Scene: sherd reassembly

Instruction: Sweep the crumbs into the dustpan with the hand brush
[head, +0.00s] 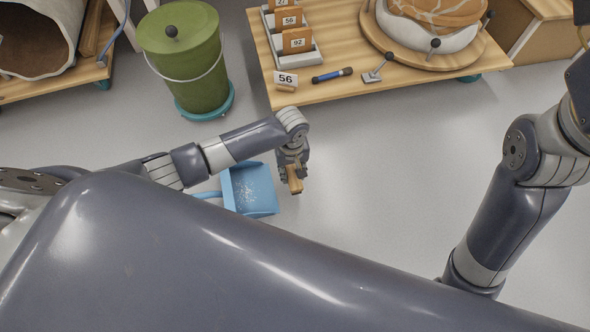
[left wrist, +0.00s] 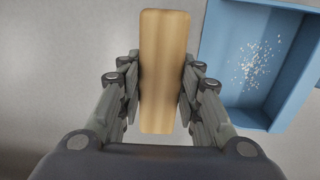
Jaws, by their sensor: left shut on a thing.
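The blue dustpan (head: 248,188) lies on the floor below my left arm, its handle pointing left. Pale crumbs (head: 246,192) lie scattered inside it; they also show in the left wrist view (left wrist: 254,64), within the pan's walls (left wrist: 227,60). My left gripper (head: 293,172) is shut on the wooden hand brush (left wrist: 164,70), just right of the pan in the head view. Only the brush's wooden top shows; its bristles are hidden. My right gripper is out of view; only my right arm shows at the right.
A green lidded bin (head: 185,60) stands at the upper left. A low wooden table (head: 350,92) at the top holds numbered sherds (head: 296,40), a marker (head: 332,75) and a round board (head: 385,42). The floor right of the brush is clear.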

